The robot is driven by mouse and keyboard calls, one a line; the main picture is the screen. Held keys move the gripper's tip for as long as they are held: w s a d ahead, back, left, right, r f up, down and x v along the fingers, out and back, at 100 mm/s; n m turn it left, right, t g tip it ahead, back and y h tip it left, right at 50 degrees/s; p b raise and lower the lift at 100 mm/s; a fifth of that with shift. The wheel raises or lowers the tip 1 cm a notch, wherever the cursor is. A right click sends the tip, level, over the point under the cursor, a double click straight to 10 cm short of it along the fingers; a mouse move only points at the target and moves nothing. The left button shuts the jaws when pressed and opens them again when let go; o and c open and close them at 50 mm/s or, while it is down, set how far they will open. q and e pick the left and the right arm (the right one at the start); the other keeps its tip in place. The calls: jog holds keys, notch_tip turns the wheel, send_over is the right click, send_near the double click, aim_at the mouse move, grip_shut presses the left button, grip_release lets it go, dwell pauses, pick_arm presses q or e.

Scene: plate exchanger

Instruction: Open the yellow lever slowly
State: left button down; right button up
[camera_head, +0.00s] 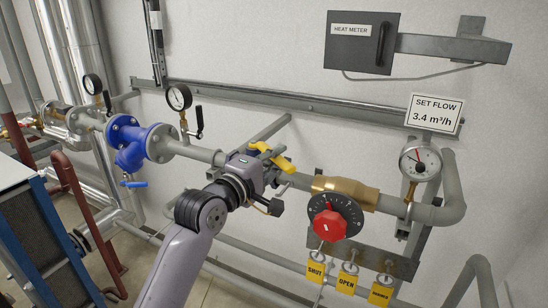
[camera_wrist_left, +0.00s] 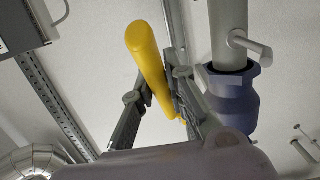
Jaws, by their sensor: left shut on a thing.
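The yellow lever (camera_head: 280,160) sits on the grey pipe in the middle of the head view, partly hidden by my left gripper (camera_head: 262,165). In the left wrist view the yellow lever (camera_wrist_left: 146,52) runs between the two fingers of my left gripper (camera_wrist_left: 160,90), its rounded end sticking out beyond them. My left gripper is shut on the lever. The valve body under the lever is mostly hidden behind the gripper in the head view. My right gripper is in neither view.
A red knob (camera_head: 328,226) on a black dial is right of my gripper, with yellow tags (camera_head: 347,281) below. A gauge (camera_head: 420,162) stands farther right, under the "SET FLOW 3.4 m³/h" sign (camera_head: 435,113). A blue strainer (camera_head: 133,146) and another gauge (camera_head: 179,97) are to the left.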

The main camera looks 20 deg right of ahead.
pick_arm(q)
jog(key=shift+s+d+r, duration=0.1)
jog(key=shift+d+r, duration=0.15)
jog(key=shift+r, duration=0.15)
jog(key=c, duration=2)
grip_release()
jog(key=o, duration=0.4)
jog(key=shift+d+f, duration=0.3)
jog(key=shift+a, duration=0.1)
jog(key=shift+a, duration=0.1)
jog(key=shift+a+f, duration=0.1)
jog(key=shift+a, duration=0.15)
jog(key=v, duration=1.1)
jog(key=shift+s+a, duration=0.1)
jog(key=shift+s, duration=0.2)
